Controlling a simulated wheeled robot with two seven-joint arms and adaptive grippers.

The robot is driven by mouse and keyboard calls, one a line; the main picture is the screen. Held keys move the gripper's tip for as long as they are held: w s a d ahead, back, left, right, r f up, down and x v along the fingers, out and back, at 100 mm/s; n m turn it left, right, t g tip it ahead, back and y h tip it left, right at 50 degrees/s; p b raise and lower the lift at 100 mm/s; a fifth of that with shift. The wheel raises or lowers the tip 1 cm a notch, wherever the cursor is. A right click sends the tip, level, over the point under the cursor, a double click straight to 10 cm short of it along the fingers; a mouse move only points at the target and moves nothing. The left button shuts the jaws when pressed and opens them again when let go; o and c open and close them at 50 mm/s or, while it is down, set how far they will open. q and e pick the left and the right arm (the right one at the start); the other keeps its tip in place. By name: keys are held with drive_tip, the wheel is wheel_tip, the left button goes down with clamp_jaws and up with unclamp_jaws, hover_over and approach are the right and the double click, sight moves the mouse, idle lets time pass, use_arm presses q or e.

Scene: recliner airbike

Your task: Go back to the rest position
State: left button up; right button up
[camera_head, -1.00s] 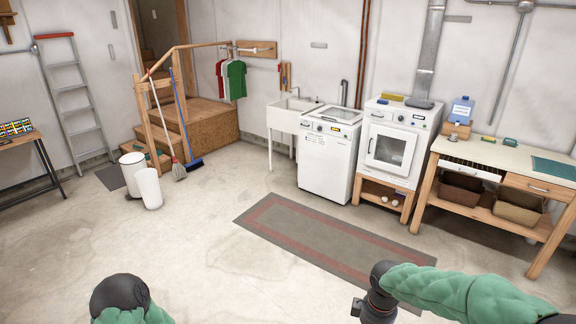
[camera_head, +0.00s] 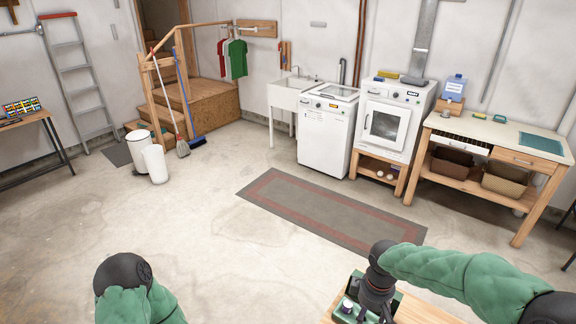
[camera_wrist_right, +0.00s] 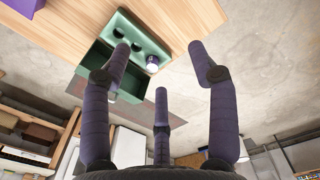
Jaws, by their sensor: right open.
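My right gripper shows in the right wrist view (camera_wrist_right: 160,65) with its purple-grey fingers spread apart and nothing between them. In the head view my right wrist hangs at the bottom, right of the middle, over a wooden tabletop (camera_head: 418,312). A green holder (camera_wrist_right: 133,45) sits on this tabletop, beyond the fingers in the wrist view. A small white and purple item (camera_wrist_right: 152,63) stands in or on the holder. My left arm shows at the bottom left of the head view; its gripper is out of view.
A grey and red rug (camera_head: 330,212) lies on the concrete floor. Beyond it stand a white washer (camera_head: 325,140), a dryer (camera_head: 385,125) and a wooden workbench (camera_head: 495,140). White bins (camera_head: 155,163) and steps are at the left. The middle floor is clear.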

drive_tip(key=s+a+f+m+y, duration=0.2)
drive_tip(key=s+a+f, duration=0.1)
drive_tip(key=f, duration=0.5)
drive_tip(key=s+a+f+m+y, duration=0.15)
drive_tip(key=a+f, duration=0.25)
drive_tip(key=f, duration=0.4)
drive_tip(key=s+a+f+m, duration=0.3)
drive_tip(key=s+f+m, duration=0.5)
drive_tip(key=s+f, duration=0.45)
use_arm(q)
wheel_tip(320, 180, down, 10)
drive_tip(key=b, duration=1)
use_arm(e)
drive_tip(key=w+x, duration=0.1)
drive_tip(key=x, duration=0.6)
drive_tip(key=shift+w+d+f+n, duration=0.3)
drive_tip(key=shift+f+n, duration=0.15)
drive_tip(key=shift+f, duration=0.05)
